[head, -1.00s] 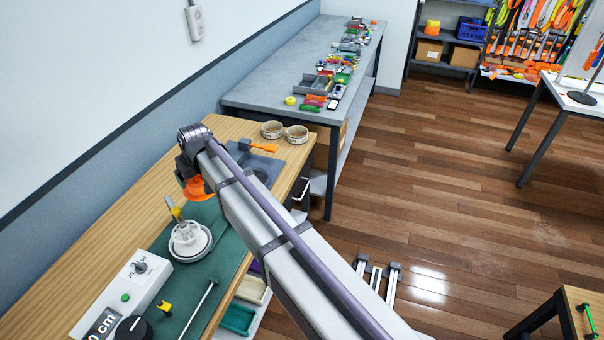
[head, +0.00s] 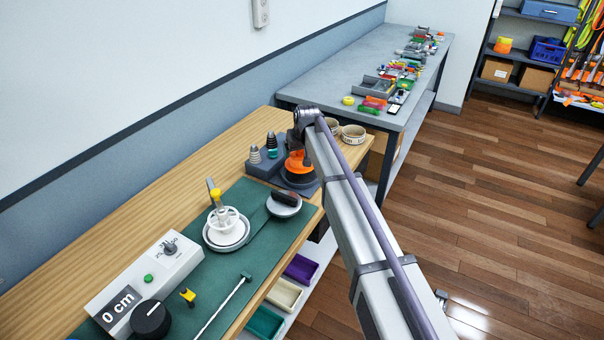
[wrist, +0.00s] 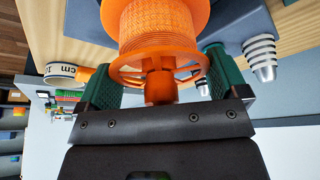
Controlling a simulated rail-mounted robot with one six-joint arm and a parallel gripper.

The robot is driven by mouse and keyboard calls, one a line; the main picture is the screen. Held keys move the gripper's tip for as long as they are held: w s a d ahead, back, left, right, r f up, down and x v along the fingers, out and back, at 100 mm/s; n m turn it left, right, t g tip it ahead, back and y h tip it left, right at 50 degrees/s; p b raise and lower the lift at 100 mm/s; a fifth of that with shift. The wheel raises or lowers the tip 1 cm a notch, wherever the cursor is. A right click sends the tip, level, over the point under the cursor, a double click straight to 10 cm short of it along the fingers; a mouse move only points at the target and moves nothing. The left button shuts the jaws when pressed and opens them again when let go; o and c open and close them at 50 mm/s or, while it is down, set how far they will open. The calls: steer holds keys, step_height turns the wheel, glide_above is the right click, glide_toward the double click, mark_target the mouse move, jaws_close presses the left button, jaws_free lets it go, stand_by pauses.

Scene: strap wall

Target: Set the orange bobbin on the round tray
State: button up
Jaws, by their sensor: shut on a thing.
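The orange bobbin (head: 294,164) hangs below my arm's end in the head view, flange and wound body showing. In the wrist view the bobbin (wrist: 160,30) fills the top middle, its narrow orange stem between the green fingers of my gripper (wrist: 160,78), which is shut on it. In the head view a dark round tray-like piece (head: 300,182) on a grey base lies directly below or just behind the bobbin. My arm partly covers it, and I cannot tell whether the bobbin touches it.
A dark block with grey ribbed cones (head: 255,155) stands left of the bobbin. A grey disc with a dark handle (head: 284,207) and a white spoked reel (head: 226,226) sit nearer on the green mat (head: 255,250). Two round tape rolls (head: 353,134) stand behind my arm.

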steer(key=shift+f, duration=0.45)
step_height(320, 180, down, 4)
steer(key=b, duration=0.3)
steer(key=shift+r+b, duration=0.1)
steer(key=shift+b, duration=0.2)
steer(key=shift+r, duration=0.25)
steer(key=shift+c, duration=0.4)
steer(key=shift+f, duration=0.15)
steer(key=o, duration=0.7)
steer(key=shift+o, duration=0.2)
steer(key=p+v, duration=1.1)
steer(key=v, duration=0.1)
steer(key=shift+p, duration=0.3)
